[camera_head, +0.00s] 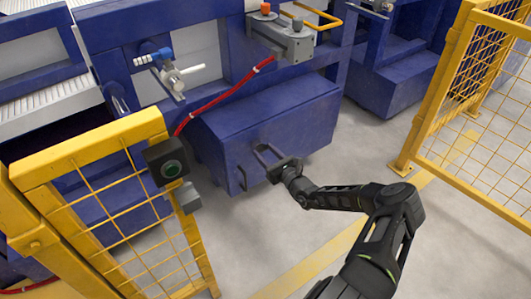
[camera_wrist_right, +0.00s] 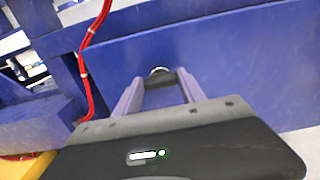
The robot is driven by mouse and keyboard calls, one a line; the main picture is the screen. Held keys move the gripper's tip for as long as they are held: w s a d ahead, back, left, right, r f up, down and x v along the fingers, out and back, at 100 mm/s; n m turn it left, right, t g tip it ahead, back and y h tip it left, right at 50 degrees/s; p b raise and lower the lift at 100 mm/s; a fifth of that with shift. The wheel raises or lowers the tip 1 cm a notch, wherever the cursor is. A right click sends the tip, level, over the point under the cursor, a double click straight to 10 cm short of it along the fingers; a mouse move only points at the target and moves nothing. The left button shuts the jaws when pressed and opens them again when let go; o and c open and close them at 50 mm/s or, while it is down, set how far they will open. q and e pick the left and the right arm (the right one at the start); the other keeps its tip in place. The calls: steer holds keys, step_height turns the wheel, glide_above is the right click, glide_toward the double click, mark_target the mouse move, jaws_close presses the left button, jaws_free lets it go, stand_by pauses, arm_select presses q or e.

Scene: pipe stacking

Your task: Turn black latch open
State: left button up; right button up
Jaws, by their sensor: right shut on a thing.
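My right gripper (camera_head: 265,156) reaches the front face of the blue box (camera_head: 270,115), with its arm coming in from the lower right. In the right wrist view the two pale fingers of the right gripper (camera_wrist_right: 160,88) point at the blue face, one on each side of a small dark piece, which looks like the black latch (camera_wrist_right: 161,80). A small silvery rounded part shows just beyond it. The gripper is shut on this latch, which is too small and covered to make out in the head view. My left gripper is not in view.
A thin dark handle (camera_head: 243,180) is on the box left of the gripper. A red cable (camera_head: 220,96) runs above the box. Grey floor is clear around my arm.

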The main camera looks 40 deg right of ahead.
steer(key=shift+m+p, duration=0.3)
steer(key=shift+m, duration=0.1)
steer(key=shift+r+m, duration=0.1)
steer(key=shift+m, duration=0.2)
steer(key=shift+m+p, duration=0.6)
steer(key=shift+m, duration=0.4)
steer(key=m, duration=0.4)
steer(key=shift+d+m+p, duration=0.15)
steer(key=shift+m+p, duration=0.15)
steer(key=shift+p, duration=0.1)
steer(key=m, duration=0.4)
steer(key=shift+f, duration=0.3)
steer(key=m, duration=0.6)
steer(key=shift+d+f+b, duration=0.1)
steer(key=shift+b, duration=0.2)
